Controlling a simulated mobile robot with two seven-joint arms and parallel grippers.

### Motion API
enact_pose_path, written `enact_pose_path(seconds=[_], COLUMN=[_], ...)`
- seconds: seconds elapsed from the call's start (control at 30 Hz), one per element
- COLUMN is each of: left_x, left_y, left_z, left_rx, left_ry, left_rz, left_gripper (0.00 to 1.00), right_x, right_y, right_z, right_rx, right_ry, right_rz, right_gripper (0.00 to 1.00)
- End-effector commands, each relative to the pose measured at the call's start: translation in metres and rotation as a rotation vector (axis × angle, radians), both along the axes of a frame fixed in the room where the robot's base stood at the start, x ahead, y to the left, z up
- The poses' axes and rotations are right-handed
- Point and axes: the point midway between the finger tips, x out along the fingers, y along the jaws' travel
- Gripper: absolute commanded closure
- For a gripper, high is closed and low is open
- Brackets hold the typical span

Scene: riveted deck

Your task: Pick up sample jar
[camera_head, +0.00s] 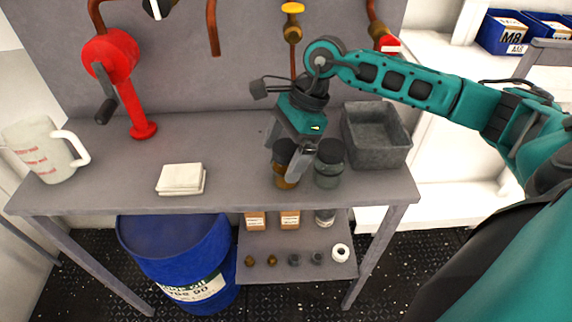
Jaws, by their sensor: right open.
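Two small dark-lidded jars stand upright side by side near the front of the grey bench. The left one is an amber jar (286,180); the right one is a clear greyish jar (328,175). I cannot tell from their looks which is the sample jar. My right gripper (284,152) points down at the amber jar from above and behind. Its jaws are open, with one finger in front of the gap between the jars. The fingers partly hide the amber jar, and I cannot tell whether they touch it. My left gripper is not in view.
A grey metal bin (377,137) stands right of the jars. Pipes with valves rise behind. A lower shelf (297,266) holds small parts.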

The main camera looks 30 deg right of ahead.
Motion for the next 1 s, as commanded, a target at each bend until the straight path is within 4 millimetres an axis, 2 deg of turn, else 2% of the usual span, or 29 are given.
enact_pose_path(seconds=[0.3,0.9,1.0], left_x=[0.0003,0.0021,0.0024], left_y=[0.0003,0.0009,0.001], left_z=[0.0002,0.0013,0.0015], left_rx=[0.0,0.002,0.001], left_ry=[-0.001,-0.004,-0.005], left_rz=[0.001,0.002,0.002], left_gripper=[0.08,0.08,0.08], right_x=[0.0004,0.0004,0.0003], right_y=[0.002,0.0017,0.0017], right_z=[-0.0049,-0.0046,-0.0047], right_rx=[0.0,0.0,0.0], right_ry=[-0.001,-0.001,-0.001], right_rz=[0.001,0.0,0.0], right_gripper=[0.06,0.63,0.7])
